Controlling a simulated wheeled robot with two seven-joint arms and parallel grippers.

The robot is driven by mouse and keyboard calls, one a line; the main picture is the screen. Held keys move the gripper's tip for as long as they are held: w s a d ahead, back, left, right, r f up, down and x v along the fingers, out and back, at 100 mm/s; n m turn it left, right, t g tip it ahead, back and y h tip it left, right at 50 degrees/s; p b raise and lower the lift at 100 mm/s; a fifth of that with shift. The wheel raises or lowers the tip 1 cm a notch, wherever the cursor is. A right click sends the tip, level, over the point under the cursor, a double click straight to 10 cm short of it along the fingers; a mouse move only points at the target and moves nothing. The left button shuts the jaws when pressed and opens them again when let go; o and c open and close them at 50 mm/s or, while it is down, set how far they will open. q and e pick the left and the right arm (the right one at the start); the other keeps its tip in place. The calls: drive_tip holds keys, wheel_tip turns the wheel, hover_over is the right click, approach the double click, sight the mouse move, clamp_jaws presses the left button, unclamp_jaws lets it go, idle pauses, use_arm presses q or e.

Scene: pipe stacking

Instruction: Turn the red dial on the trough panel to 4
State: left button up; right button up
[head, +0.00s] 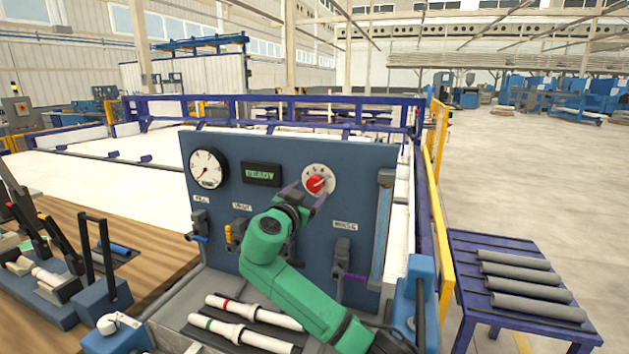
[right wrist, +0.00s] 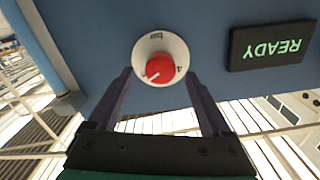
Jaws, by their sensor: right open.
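The red dial (head: 315,184) sits on a round white plate at the upper right of the blue-grey trough panel (head: 285,160). In the right wrist view the red dial (right wrist: 160,69) appears upside down. Its white pointer is turned to the lower left there, away from the printed 4 on the right. My right gripper (head: 305,196) is open just in front of the dial. In the right wrist view its two fingers (right wrist: 159,76) stand on either side below the dial, and seem apart from it. My left gripper is not in view.
The panel also carries a round gauge (head: 207,168), a green READY display (head: 261,173) and several small valves. White pipes (head: 252,312) lie in the trough below my right arm. A purple table (head: 490,245) with grey pipes stands at right. A wooden bench with clamps is at left.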

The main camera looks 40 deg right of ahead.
sight(313, 187)
drive_tip(key=x, duration=0.4)
drive_tip(key=shift+p, duration=0.35)
drive_tip(key=shift+w+d, duration=0.1)
drive_tip(key=shift+d, duration=0.05)
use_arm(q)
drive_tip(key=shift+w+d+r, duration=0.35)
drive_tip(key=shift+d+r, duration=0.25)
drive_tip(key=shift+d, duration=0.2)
use_arm(e)
clamp_jaws()
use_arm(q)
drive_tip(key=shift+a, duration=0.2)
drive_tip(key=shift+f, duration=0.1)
use_arm(e)
drive_tip(key=shift+w+f, duration=0.1)
